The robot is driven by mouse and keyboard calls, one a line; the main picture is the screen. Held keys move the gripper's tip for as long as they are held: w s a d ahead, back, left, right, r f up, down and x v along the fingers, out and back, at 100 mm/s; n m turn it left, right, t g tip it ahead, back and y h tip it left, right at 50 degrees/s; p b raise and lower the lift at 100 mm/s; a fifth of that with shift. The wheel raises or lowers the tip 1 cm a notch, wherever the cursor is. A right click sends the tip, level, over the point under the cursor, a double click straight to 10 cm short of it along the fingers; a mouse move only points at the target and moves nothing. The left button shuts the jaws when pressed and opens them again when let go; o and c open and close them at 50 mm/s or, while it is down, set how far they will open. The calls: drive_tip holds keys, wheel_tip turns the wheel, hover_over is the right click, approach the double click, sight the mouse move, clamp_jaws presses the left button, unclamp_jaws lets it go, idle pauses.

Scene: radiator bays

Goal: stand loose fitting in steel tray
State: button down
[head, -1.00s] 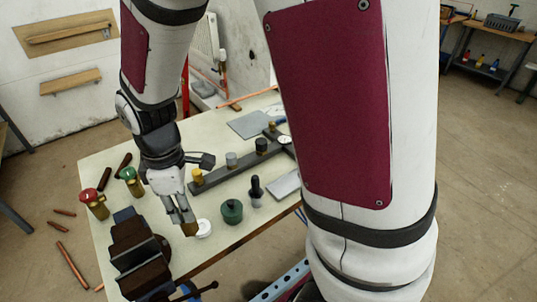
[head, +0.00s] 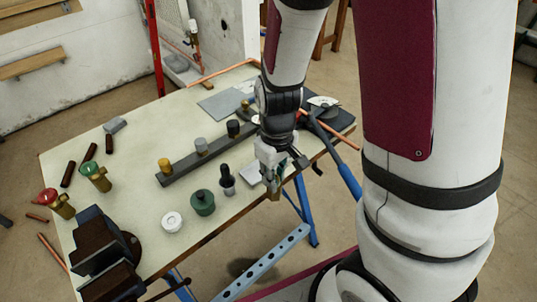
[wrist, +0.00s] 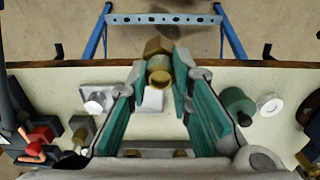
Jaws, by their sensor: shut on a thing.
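My gripper (head: 273,184) is shut on a brass fitting (wrist: 158,66). It holds the fitting between its two fingertips (wrist: 161,75) near the front edge of the table. The fitting has a hex-like body and a round end. In the wrist view the tray (wrist: 151,101) lies behind the fitting and between the fingers, partly covered. I cannot tell the fitting's height above it.
Left of the tray stand a black-topped tool (head: 227,180), a green pot (head: 203,203) and a white roll (head: 172,221). Behind is a dark bar (head: 185,168) with capped fittings. A vise (head: 100,255) and red- and green-topped valves (head: 95,177) are at left.

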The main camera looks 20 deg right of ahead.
drive_tip(key=shift+w+d+f+p, duration=0.15)
drive_tip(key=shift+w+f, duration=0.65)
drive_tip(key=shift+w, duration=1.4)
drive_tip(key=shift+w+d+f+p, duration=0.15)
drive_tip(key=shift+w+f, duration=0.6)
drive_tip(key=shift+w, duration=1.4)
drive_tip(key=shift+w+d+f+p, duration=0.2)
drive_tip(key=shift+w+f, duration=0.6)
drive_tip(key=shift+w, duration=1.4)
drive_tip(key=shift+a+f, duration=0.15)
drive_tip(key=c, duration=1.7)
unclamp_jaws()
drive_tip(key=shift+o, duration=1.3)
